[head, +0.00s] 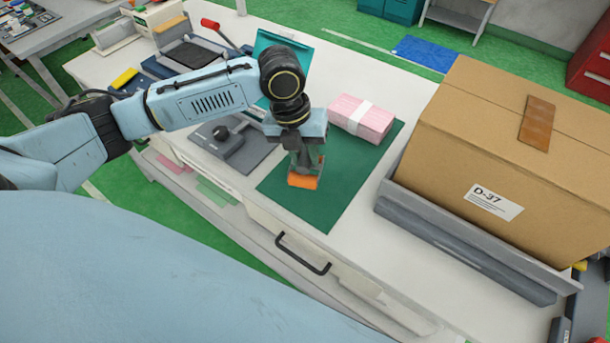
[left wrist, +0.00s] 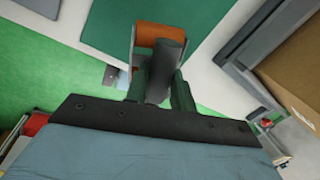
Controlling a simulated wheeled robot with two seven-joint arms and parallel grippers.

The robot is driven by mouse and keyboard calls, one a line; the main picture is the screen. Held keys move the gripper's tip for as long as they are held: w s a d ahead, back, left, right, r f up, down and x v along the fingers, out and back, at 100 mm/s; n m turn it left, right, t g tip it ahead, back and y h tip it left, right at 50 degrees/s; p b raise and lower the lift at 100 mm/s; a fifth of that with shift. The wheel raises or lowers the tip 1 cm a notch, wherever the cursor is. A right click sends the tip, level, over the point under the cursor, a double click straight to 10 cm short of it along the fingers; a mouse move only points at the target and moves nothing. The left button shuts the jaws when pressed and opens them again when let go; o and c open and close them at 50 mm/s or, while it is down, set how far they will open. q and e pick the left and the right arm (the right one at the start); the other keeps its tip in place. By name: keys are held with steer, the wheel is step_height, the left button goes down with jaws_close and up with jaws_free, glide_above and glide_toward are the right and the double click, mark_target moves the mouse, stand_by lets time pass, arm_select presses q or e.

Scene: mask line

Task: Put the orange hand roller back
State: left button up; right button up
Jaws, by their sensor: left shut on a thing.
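The orange hand roller (head: 303,181) shows under my left gripper in the head view, above the green mat (head: 337,196). In the left wrist view its orange drum (left wrist: 158,34) sits in a pale frame, with a dark handle (left wrist: 163,72) running back between the fingers. My left gripper (head: 305,157) is shut on the roller's handle; its fingers also show in the left wrist view (left wrist: 160,88). I cannot tell whether the drum touches the mat. My right gripper is not in view.
A pink bundle with a white band (head: 361,118) lies on the mat's far part. A grey plate with a dark knob (head: 231,142) lies left of the mat. A large cardboard box (head: 510,150) in a grey tray (head: 455,248) fills the right. The mat's near part is clear.

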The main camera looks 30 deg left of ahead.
arm_select(q)
steer(key=x, duration=0.3)
steer(key=a+x, duration=0.1)
steer(key=x, duration=0.2)
steer(key=shift+s+a+f+b, duration=0.1)
steer(key=shift+f+b, duration=0.05)
steer(key=shift+b, duration=0.2)
steer(key=o, duration=0.9)
steer(key=shift+f, duration=0.1)
steer(key=p+v, duration=0.1)
steer(key=v, duration=1.1)
steer(key=shift+p, duration=0.35)
